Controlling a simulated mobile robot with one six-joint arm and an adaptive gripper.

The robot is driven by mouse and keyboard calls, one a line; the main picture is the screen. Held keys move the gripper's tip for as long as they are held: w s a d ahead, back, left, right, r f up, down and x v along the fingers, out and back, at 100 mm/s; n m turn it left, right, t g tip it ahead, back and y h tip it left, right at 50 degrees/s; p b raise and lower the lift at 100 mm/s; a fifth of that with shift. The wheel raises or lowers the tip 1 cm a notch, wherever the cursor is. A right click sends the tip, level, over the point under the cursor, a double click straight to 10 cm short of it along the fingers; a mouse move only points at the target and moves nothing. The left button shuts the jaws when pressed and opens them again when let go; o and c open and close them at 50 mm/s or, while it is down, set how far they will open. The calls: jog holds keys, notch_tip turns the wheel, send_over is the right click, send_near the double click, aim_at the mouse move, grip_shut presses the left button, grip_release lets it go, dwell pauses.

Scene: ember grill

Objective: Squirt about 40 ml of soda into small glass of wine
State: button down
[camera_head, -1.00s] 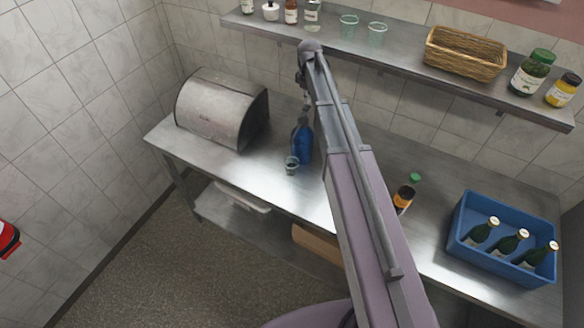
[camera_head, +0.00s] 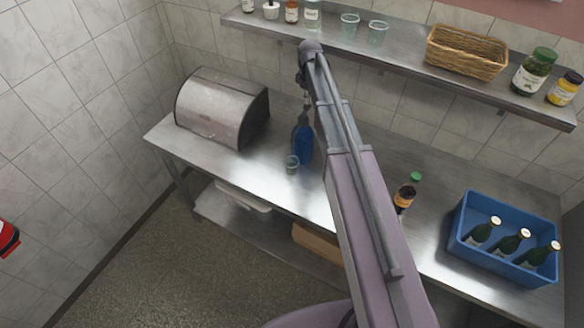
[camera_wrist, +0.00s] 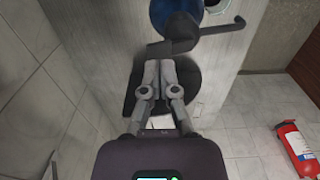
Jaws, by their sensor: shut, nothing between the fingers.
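A blue soda siphon (camera_head: 303,146) with a dark head stands upright on the steel table. A small glass (camera_head: 292,164) stands just in front of it; its contents are too small to make out. In the wrist view the siphon's blue body (camera_wrist: 176,12) is at the top, with its dark head and side arms (camera_wrist: 205,40) across it. A pale round rim (camera_wrist: 213,5) beside it appears to be the glass. My gripper (camera_wrist: 152,66) is shut and empty, its tips close to one dark arm of the siphon head; I cannot tell whether they touch. My arm partly hides the gripper in the head view.
A steel bread bin (camera_head: 222,108) stands left of the siphon. A dark bottle with a green cap (camera_head: 405,195) and a blue crate (camera_head: 468,245) of bottles are to the right. A shelf (camera_head: 400,58) with jars, glasses and a basket (camera_head: 466,52) runs above.

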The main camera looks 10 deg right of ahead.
jog(key=shift+f+b, duration=1.3)
jog(key=shift+f, duration=0.1)
jog(key=shift+r, duration=0.1)
dwell(0.9)
notch_tip(320, 180, up, 5)
jog(key=p, duration=0.5)
dwell(0.6)
jog(key=shift+s+f, duration=0.3)
jog(key=s+f+m+b, duration=0.5)
jog(key=s+f+b, duration=0.4)
jog(key=s, duration=0.5)
jog(key=s+f+m+b, duration=0.5)
jog(key=s+f+b, duration=0.4)
jog(key=s, duration=0.5)
jog(key=shift+s+f+m+b, duration=0.3)
jog(key=shift+m+b, duration=0.1)
jog(key=shift+b, duration=0.1)
